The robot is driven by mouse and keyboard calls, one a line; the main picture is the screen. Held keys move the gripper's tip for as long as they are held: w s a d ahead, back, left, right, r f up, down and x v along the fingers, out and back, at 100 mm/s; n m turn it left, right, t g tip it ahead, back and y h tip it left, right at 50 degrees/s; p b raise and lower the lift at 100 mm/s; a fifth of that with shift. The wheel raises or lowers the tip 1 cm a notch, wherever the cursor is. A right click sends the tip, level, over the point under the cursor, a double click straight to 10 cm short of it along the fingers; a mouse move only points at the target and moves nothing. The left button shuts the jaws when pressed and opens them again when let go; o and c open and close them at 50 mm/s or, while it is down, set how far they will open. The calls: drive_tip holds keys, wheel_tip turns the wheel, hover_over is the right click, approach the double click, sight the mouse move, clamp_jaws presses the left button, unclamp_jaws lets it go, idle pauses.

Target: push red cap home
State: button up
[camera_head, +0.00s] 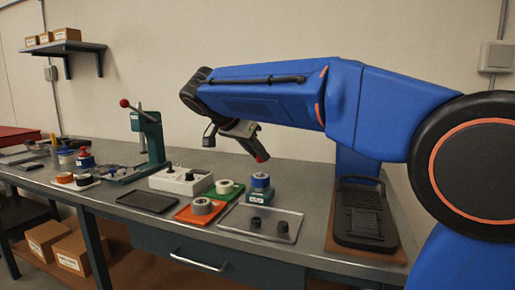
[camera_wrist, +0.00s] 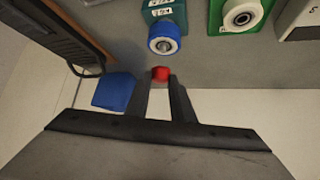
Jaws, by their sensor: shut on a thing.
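My gripper (camera_head: 256,146) is shut on the red cap (camera_wrist: 160,73), which sits between its fingertips (camera_wrist: 160,80) in the wrist view. In the head view the red cap (camera_head: 262,157) shows at the gripper's lower end, held in the air above the bench and pointing down and to the right. A dark green block (camera_head: 258,194) with a blue ring-shaped part (camera_head: 260,180) on top stands below it. In the wrist view the blue part (camera_wrist: 163,45) has a grey metal centre and lies just above the cap in the picture, apart from it.
A green pad (camera_head: 222,192) and an orange pad (camera_head: 186,214) carry rolls. A clear tray (camera_head: 288,231) holds two black knobs. A white box (camera_head: 180,181) and a green lever press (camera_head: 150,135) stand to the left. A black ribbed stand (camera_head: 360,222) is at the right.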

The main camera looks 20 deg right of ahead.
sight(257, 159)
drive_tip(key=shift+f, duration=1.6)
drive_tip(key=shift+f, duration=0.65)
idle(0.8)
drive_tip(key=o, duration=1.1)
drive_tip(key=v, duration=1.7)
drive_tip(key=shift+s+r, duration=0.15)
